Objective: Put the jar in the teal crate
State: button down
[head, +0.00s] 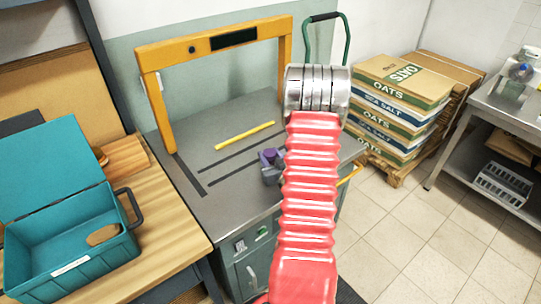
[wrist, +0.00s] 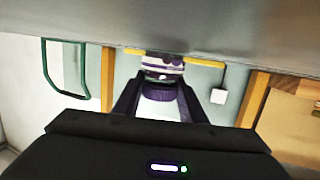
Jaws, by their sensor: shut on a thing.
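The jar (wrist: 163,67) is pale with dark purple bands and a purple lid. In the wrist view it sits between the two fingers of my gripper (wrist: 161,80), which is shut on it. In the head view the jar's purple lid (head: 269,154) shows just left of my red arm, over the grey machine top; my gripper (head: 270,170) is partly hidden by the arm. I cannot tell whether the jar touches the surface. The teal crate (head: 120,252) stands open on the wooden bench at the left, its lid raised. A brown oval thing (head: 103,235) is in it.
A yellow rod (head: 245,136) lies on that top. The crate has a dark handle (head: 131,207) on its right. Stacked oats and salt sacks (head: 395,108) stand right.

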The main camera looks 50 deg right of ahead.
jog(key=c, duration=1.1)
grip_release()
jog(key=v, duration=1.2)
jog(key=shift+w, duration=0.1)
